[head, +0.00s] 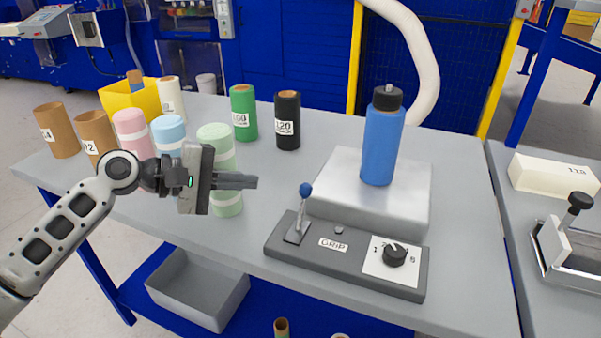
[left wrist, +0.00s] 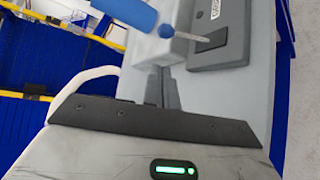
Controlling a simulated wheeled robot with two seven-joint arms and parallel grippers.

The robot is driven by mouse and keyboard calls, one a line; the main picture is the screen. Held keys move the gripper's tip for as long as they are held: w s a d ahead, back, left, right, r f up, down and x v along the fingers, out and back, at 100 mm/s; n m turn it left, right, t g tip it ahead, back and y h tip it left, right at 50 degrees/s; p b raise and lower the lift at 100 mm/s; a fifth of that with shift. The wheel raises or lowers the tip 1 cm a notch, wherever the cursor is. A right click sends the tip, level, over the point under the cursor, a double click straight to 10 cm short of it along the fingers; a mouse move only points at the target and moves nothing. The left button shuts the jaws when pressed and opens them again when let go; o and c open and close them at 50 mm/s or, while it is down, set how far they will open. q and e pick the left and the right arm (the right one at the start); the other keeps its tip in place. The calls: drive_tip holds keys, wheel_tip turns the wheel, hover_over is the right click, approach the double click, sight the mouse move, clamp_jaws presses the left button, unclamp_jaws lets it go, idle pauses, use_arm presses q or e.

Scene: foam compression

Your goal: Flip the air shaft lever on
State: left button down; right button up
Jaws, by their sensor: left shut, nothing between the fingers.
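The lever (head: 304,208) has a blue ball knob on a thin metal stem. It stands nearly upright at the left end of a dark grey control box (head: 340,262) marked "GRIP". In the left wrist view the knob (left wrist: 166,31) shows just beyond the fingertips. My left gripper (head: 256,182) is shut and empty, its fingers pointing right, to the left of the knob and apart from it. The blue shaft (head: 380,145) with a black top stands upright on a silver block (head: 415,205) behind the box. My right gripper is not in view.
A black dial (head: 394,255) sits at the box's right end. Several coloured rolls stand at the left and back, including a green one (head: 243,112) and a black one (head: 288,120). A pale green roll (head: 216,138) is close behind my left gripper. A second table (head: 510,235) is at right.

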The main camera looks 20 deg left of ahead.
sight(302, 208)
use_arm(q)
drive_tip(key=p+x, duration=0.1)
drive_tip(key=x, duration=0.8)
drive_tip(key=shift+s+d+p, duration=0.15)
drive_tip(key=shift+s+p, duration=0.05)
drive_tip(key=shift+p, duration=0.2)
drive_tip(key=shift+w+d+f, duration=0.15)
drive_tip(key=shift+d, duration=0.1)
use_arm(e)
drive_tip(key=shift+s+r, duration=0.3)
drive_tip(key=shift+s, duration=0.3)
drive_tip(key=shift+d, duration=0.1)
